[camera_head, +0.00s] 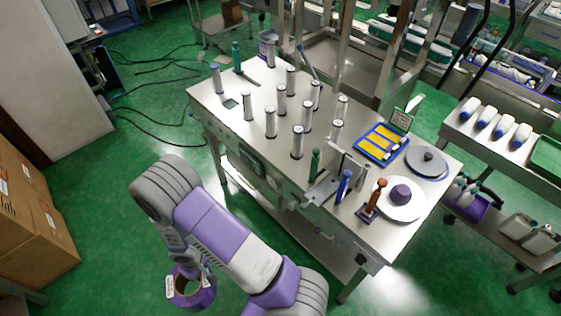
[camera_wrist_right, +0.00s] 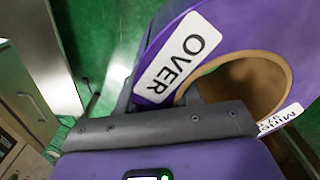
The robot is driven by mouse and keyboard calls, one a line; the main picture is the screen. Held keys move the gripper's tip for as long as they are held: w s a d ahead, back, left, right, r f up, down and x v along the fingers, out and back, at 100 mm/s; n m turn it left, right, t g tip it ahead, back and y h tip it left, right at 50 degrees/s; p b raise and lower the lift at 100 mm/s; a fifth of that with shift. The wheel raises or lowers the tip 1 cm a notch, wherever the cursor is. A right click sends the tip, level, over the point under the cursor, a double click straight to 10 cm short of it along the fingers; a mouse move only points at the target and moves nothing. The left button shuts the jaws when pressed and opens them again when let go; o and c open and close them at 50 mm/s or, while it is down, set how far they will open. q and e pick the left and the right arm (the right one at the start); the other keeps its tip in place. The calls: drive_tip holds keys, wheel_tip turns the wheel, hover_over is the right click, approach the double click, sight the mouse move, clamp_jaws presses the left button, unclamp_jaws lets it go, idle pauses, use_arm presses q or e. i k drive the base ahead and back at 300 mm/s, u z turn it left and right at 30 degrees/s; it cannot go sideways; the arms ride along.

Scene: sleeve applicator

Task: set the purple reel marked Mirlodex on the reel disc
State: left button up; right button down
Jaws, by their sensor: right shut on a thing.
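The purple reel (camera_head: 205,297) hangs low at the left, away from the table and over the green floor. My right gripper (camera_head: 190,270) is shut on the reel's ring. In the right wrist view the reel (camera_wrist_right: 235,22) fills the upper right, with a brown core, a white label reading "OVER" and part of a label starting "Mirl". My right gripper (camera_wrist_right: 160,98) grips its near wall. On the table's right end are a white disc (camera_head: 412,211) with a purple hub (camera_head: 401,193) and a grey disc (camera_head: 440,172) with a dark knob. My left gripper is out of view.
The steel table (camera_head: 225,85) carries several white-and-black rollers (camera_head: 297,142). A brown-orange post (camera_head: 376,197) and a blue post (camera_head: 344,186) stand left of the white disc. A blue tray with yellow pieces (camera_head: 383,144) lies behind. Cardboard boxes (camera_head: 30,220) stand far left.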

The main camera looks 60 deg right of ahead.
sight(400, 195)
drive_tip(key=k, duration=0.95)
drive_tip(key=z, duration=1.95)
